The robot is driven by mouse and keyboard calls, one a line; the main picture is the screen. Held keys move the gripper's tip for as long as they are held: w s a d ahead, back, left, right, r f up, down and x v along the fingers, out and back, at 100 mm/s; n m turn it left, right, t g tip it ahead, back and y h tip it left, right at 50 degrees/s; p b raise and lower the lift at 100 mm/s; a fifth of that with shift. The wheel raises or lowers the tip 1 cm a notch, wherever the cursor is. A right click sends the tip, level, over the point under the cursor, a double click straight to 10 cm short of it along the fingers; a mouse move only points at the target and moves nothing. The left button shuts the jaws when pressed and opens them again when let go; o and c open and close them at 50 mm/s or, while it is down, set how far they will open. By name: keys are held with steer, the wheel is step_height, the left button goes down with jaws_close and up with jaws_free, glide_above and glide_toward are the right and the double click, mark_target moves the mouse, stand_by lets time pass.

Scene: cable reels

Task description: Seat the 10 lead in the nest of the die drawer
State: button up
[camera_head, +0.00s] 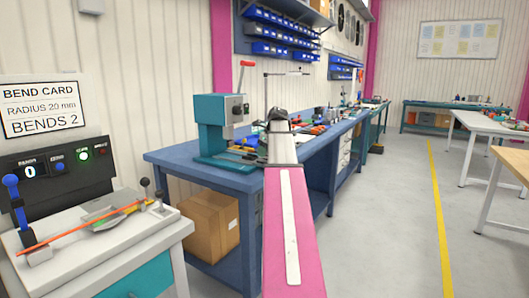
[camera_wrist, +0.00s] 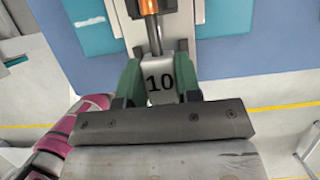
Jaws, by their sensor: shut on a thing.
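In the wrist view my gripper (camera_wrist: 158,78) is shut on the 10 lead (camera_wrist: 161,84), a pale grey block marked "10". A metal rod and an orange-brown cable run from the block toward the top edge. My two green fingers lie along its sides. A light grey part (camera_wrist: 196,14) and a teal plate (camera_wrist: 88,24) show beyond it, over the blue bench. I cannot tell whether the grey part is the die drawer, or make out its nest. In the head view my pink arm covers the lead. A teal press (camera_head: 222,125) stands on the bench to its left.
The blue bench (camera_head: 178,158) carries tools and small parts beyond my gripper. At left a bending station with a red-orange rod (camera_head: 82,229) stands under a bend card (camera_head: 42,106). A cardboard box (camera_head: 208,222) sits under the bench.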

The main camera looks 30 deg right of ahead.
steer(key=shift+f, duration=0.65)
steer(key=o, duration=1.1)
steer(key=v, duration=1)
steer(key=shift+s+d+r, duration=0.1)
steer(key=shift+s+r, duration=0.05)
steer(key=shift+r, duration=0.15)
